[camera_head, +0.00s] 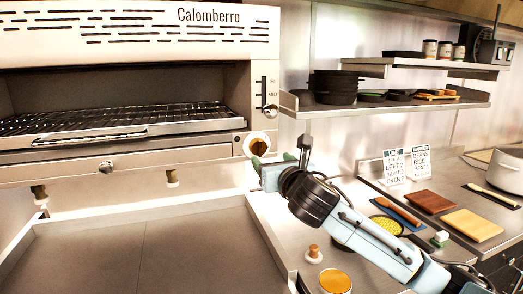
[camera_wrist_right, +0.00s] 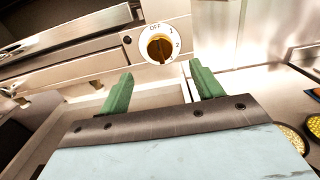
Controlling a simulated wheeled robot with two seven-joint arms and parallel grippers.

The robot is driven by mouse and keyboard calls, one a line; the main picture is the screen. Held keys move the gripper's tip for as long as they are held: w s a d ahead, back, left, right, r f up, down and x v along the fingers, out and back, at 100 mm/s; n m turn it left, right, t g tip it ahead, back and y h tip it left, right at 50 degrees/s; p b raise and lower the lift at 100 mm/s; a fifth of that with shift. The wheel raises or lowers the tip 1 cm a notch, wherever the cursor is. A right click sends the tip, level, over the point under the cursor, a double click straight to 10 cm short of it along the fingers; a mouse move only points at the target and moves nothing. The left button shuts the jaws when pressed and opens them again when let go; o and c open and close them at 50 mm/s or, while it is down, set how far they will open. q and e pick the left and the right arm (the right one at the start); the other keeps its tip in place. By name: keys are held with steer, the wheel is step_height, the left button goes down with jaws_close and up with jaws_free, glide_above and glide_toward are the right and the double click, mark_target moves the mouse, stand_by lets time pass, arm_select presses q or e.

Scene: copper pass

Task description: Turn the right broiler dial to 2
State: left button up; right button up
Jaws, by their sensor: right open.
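The right broiler dial (camera_head: 258,145) is a round white plate with a brown-and-dark knob, at the right end of the Calomberro broiler's front. In the right wrist view the dial (camera_wrist_right: 160,46) shows the marks OFF, 1 and 2; I cannot tell clearly which mark the knob points to. My right gripper (camera_head: 264,166) is just below and in front of the dial. In the right wrist view its green fingers (camera_wrist_right: 160,78) are open and empty, apart from the dial, which shows beyond and between their tips. My left gripper is not in view.
The broiler has a wire rack (camera_head: 120,110) and a lever (camera_head: 268,110) above the dial. A metal shelf (camera_head: 400,108) with dark pans is at right. The counter holds cutting boards (camera_head: 472,225), sign cards (camera_head: 407,165) and small containers. The steel surface below the broiler is clear.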

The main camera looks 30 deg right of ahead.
mark_target(261, 149)
steer(key=x, duration=0.8)
steer(key=shift+w+p, duration=0.3)
steer(key=shift+w, duration=0.1)
steer(key=shift+c, duration=0.5)
steer(key=c, duration=0.9)
